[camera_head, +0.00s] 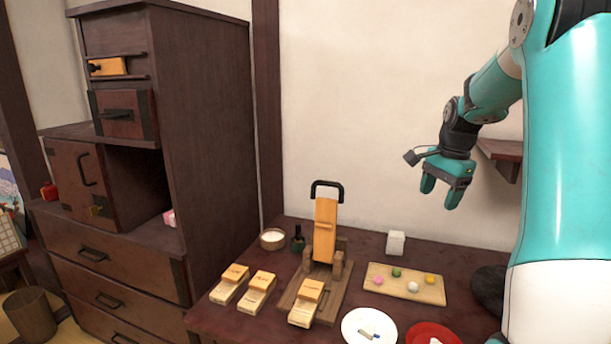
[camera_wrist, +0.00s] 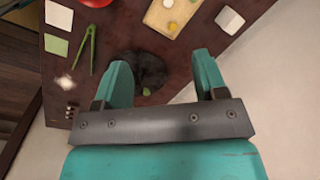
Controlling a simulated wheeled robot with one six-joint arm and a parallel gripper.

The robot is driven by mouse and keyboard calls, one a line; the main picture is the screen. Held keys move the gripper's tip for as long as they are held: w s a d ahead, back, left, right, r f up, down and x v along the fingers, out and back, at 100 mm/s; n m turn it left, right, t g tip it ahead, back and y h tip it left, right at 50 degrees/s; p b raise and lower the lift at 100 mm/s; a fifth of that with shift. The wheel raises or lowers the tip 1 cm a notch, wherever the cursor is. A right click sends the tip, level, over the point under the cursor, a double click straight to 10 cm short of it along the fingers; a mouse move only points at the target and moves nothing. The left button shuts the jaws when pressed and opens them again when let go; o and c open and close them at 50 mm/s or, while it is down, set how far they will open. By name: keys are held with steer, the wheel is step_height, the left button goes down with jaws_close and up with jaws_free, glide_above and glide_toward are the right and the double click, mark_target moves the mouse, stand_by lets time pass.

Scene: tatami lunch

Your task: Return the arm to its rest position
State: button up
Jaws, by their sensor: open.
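My gripper (camera_head: 440,190) hangs from my teal arm in the upper right of the head view, above the dark red table and in front of the pale wall. It is open and nothing is between its fingers.
The table holds a wooden press (camera_head: 325,230), a board (camera_head: 440,293) with small coloured balls, a white cube (camera_head: 395,243), a white plate (camera_head: 352,322) and a red plate (camera_head: 415,331). A dark cabinet (camera_head: 215,130) stands left. A wall shelf (camera_head: 500,150) is beside my arm. Green tongs (camera_wrist: 87,48) lie near the stone.

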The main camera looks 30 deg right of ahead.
steer(key=a+r+n+y+p, duration=0.15)
steer(key=a+n, duration=0.55)
steer(key=a, duration=0.7)
steer(key=a+r+n, duration=0.2)
steer(key=a+n, duration=0.5)
steer(key=a, duration=0.7)
steer(key=s+a+n+g+y, duration=0.1)
steer(key=s+a+n+y, duration=0.1)
steer(key=s+a+n, duration=1)
steer(key=s+a, duration=0.3)
steer(key=a, duration=0.1)
steer(key=shift+s+a+f, duration=0.15)
steer(key=shift+s+a, duration=0.05)
steer(key=shift+s, duration=0.15)
